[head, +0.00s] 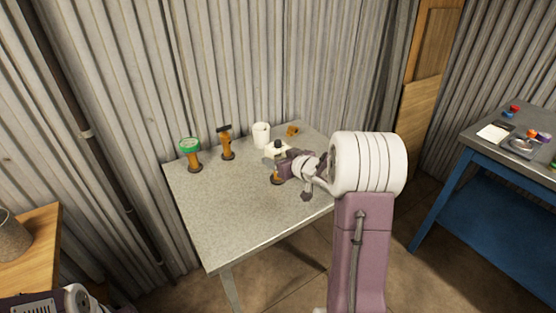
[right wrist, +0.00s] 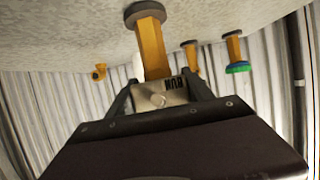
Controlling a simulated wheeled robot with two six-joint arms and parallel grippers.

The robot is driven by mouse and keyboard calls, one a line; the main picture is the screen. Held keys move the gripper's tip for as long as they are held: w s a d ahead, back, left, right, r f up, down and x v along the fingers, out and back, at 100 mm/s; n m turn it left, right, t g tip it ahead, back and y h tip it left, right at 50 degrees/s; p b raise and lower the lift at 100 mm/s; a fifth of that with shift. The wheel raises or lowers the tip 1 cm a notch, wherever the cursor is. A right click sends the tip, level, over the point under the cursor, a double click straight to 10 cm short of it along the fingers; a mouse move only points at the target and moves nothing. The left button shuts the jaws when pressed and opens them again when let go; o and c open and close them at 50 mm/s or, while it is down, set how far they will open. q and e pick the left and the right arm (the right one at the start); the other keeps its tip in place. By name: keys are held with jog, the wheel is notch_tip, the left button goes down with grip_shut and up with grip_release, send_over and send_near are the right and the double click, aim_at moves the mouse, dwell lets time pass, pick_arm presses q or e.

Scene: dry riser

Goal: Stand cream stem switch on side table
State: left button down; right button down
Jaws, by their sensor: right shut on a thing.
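The cream stem switch (head: 276,150) has a cream head with a dark knob, an orange stem and a dark round foot. In the right wrist view, the switch (right wrist: 152,50) shows its head, marked RUN, between the fingers. My right gripper (right wrist: 160,94) is shut on that head. In the head view, the right gripper (head: 286,164) partly covers the stem. The switch looks upright, with its foot at or very near the top of the grey side table (head: 245,215); I cannot tell whether it touches. My left gripper is not in view.
A green-topped orange stem piece (head: 190,154), a dark T-topped one (head: 226,142), a white cup (head: 261,135) and a small orange piece (head: 292,131) stand along the table's back. Its front left is clear. A blue bench (head: 480,155) stands right; corrugated wall behind.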

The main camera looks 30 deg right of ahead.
jog(key=shift+f, duration=0.15)
jog(key=shift+c, duration=2)
grip_release()
jog(key=shift+r, duration=0.25)
jog(key=p+v, duration=0.3)
jog(key=v, duration=0.9)
jog(key=shift+p, duration=0.35)
jog(key=shift+s+f, duration=0.1)
jog(key=shift+f, duration=0.05)
